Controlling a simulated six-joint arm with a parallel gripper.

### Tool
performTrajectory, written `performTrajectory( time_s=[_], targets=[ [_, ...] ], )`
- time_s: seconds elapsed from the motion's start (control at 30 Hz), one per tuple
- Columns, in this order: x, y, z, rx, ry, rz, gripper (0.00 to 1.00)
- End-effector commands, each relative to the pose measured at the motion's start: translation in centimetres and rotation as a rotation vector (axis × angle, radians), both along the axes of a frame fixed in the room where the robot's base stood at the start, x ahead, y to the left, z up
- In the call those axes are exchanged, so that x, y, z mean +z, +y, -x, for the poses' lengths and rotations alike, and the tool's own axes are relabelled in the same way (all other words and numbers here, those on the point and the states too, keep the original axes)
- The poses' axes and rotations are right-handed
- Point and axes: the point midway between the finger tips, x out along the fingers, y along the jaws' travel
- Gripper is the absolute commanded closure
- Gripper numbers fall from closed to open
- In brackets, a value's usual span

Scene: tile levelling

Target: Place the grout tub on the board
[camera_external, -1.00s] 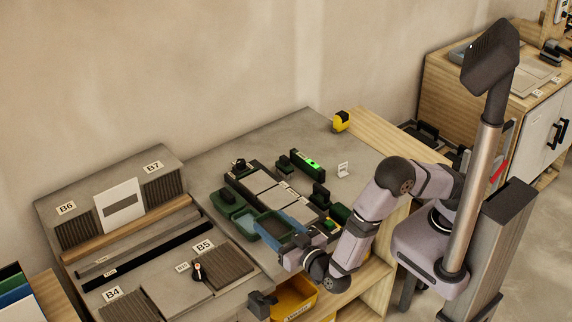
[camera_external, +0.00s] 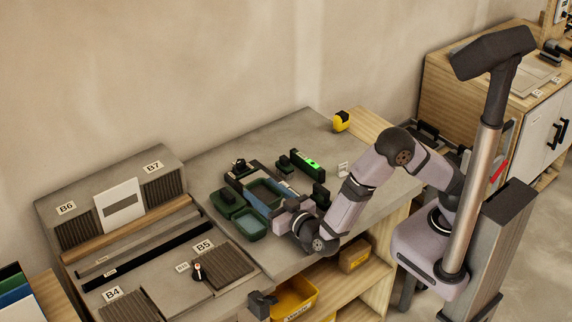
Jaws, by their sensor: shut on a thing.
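The board (camera_external: 233,181) is a dark-edged panel in the middle of the grey worktop, with light tiles on it. A green open tub (camera_external: 265,192), which looks like the grout tub, is over the board and hides most of its tiles. My gripper (camera_external: 284,203), with blue parts at its fingers, reaches in from the right and is shut on the tub's near right side. The tub looks roughly level. I cannot tell whether its bottom touches the board or hangs just above it.
A second green tray (camera_external: 250,225) and a dark green box (camera_external: 227,203) stand left of the board. A level with a green light (camera_external: 307,163) lies behind it, and a yellow tape measure (camera_external: 341,121) sits at the back. The worktop's back is mostly clear.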

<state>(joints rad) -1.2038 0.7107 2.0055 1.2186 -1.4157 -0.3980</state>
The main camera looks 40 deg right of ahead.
Motion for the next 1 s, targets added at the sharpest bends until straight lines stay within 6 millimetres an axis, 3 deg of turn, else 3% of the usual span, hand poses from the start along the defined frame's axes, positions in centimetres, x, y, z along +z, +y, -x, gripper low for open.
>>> performTrajectory(
  time_s=[0.03,0.2,0.5,0.73,1.0],
  targets=[
    [0.7,-1.3,-2.0,-0.007,-0.003,-0.003,0.76],
    [1.9,-5.2,-7.5,0.014,-0.003,-0.001,0.76],
    [2.9,-13.7,-14.4,0.063,-0.001,0.000,0.76],
    [2.6,-20.9,-17.1,0.108,0.001,0.000,0.76],
    [1.7,-29.3,-17.4,0.163,0.000,-0.002,0.76]
  ],
)
